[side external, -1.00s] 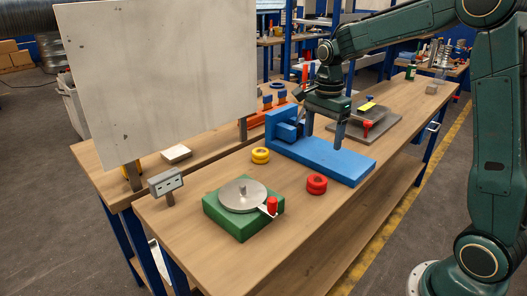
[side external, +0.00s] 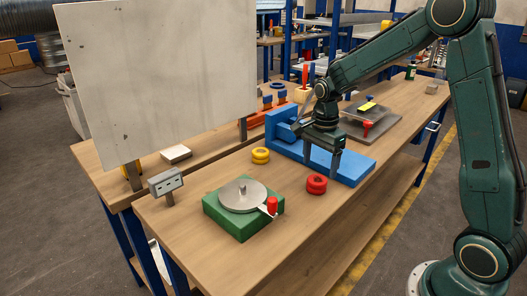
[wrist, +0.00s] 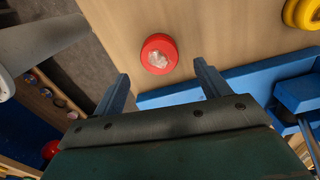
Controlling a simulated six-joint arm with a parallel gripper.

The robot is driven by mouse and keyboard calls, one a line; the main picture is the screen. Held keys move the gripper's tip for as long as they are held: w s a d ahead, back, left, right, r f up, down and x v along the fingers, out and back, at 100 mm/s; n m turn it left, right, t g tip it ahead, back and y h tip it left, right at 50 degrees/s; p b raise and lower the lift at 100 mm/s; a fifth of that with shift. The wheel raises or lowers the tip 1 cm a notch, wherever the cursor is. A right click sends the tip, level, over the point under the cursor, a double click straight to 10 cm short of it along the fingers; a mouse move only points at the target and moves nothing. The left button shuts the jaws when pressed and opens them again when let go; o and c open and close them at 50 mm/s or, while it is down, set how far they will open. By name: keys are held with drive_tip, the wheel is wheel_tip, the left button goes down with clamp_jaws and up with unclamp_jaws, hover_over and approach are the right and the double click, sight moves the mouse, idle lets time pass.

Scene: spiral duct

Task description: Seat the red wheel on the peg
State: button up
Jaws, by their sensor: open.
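The red wheel (side external: 317,186) lies flat on the wooden bench in front of the blue fixture. In the wrist view the red wheel (wrist: 147,48) shows as a ring with a pale patch in its middle, just beyond the fingertips and between their lines. My gripper (side external: 321,166) is open and empty, above and behind the wheel, near the blue fixture's front edge. Its two fingers also show in the wrist view (wrist: 161,72), spread apart. A short upright peg (side external: 242,187) stands at the centre of a grey disc (side external: 233,200) on a green base (side external: 243,228).
A yellow wheel (side external: 260,156) lies left of the blue fixture (side external: 343,170). A red-knobbed handle (side external: 272,205) sticks out from the disc. A small grey box on a post (side external: 165,182) and a large pale panel (side external: 165,80) stand at left. The bench's front right is clear.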

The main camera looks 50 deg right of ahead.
sight(317, 180)
drive_tip(key=shift+a+f, duration=0.15)
drive_tip(key=shift+f, duration=2.45)
drive_tip(key=c, duration=1.1)
drive_tip(key=shift+r, duration=0.15)
wheel_tip(317, 180, up, 20)
drive_tip(key=shift+f, duration=0.1)
